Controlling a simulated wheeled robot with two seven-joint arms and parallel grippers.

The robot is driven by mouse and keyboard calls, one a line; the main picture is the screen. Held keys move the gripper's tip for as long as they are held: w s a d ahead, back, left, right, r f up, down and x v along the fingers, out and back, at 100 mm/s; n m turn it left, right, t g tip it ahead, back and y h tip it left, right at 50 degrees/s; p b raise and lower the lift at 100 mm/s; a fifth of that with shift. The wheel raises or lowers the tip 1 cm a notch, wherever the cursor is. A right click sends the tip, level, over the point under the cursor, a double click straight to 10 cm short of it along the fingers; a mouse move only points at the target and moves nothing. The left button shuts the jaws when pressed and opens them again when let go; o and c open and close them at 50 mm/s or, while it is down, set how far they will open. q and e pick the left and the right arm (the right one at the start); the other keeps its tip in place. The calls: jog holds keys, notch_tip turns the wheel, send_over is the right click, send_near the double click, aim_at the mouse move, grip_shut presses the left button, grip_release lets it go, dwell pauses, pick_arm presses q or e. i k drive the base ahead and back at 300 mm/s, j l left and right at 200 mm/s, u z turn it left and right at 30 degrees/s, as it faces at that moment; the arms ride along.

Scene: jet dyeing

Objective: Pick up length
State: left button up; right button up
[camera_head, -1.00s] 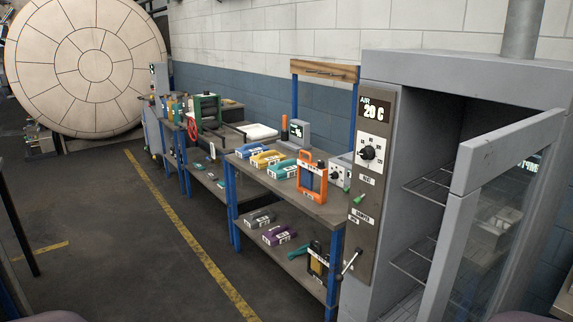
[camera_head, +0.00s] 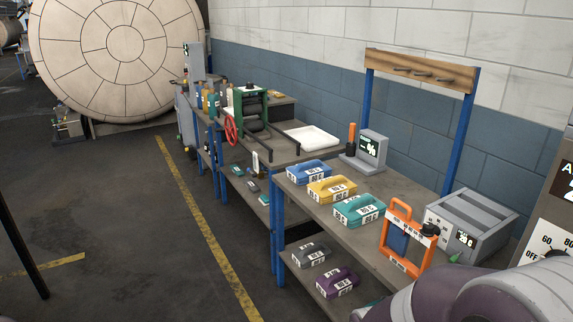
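Several folded, labelled lengths lie on the near bench: a blue one (camera_head: 308,173), a yellow one (camera_head: 332,189) and a teal one (camera_head: 359,209). A grey one (camera_head: 311,254) and a purple one (camera_head: 338,282) lie on the shelf below. An orange frame (camera_head: 424,246) stands upright on the bench, with a dark blue piece inside it. I cannot tell which length the task means. Part of my arm shows at the bottom right, in front of the bench end. Neither gripper is in view.
A grey box device (camera_head: 472,222) stands behind the orange frame, and a small display unit (camera_head: 371,149) stands farther back. A roller machine (camera_head: 250,112) and a white tray (camera_head: 312,137) are on the far bench.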

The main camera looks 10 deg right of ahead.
aim_at(353, 212)
jog(key=i+z, duration=0.2)
jog(key=i, duration=0.3)
jog(key=i+j+z, duration=0.15)
jog(key=i, duration=0.3)
jog(key=i+j+z, duration=0.2)
jog(key=i, duration=0.3)
jog(key=i+j+z, duration=0.15)
jog(key=i+j, duration=0.15)
jog(key=i, duration=0.15)
jog(key=i+j+z, duration=0.2)
jog(key=z, duration=0.25)
jog(key=i+j+z, duration=0.55)
jog(key=j+z, duration=0.15)
jog(key=z, duration=0.15)
jog(key=i+j+z, duration=0.15)
jog(key=j+z, duration=0.95)
jog(key=j, duration=0.3)
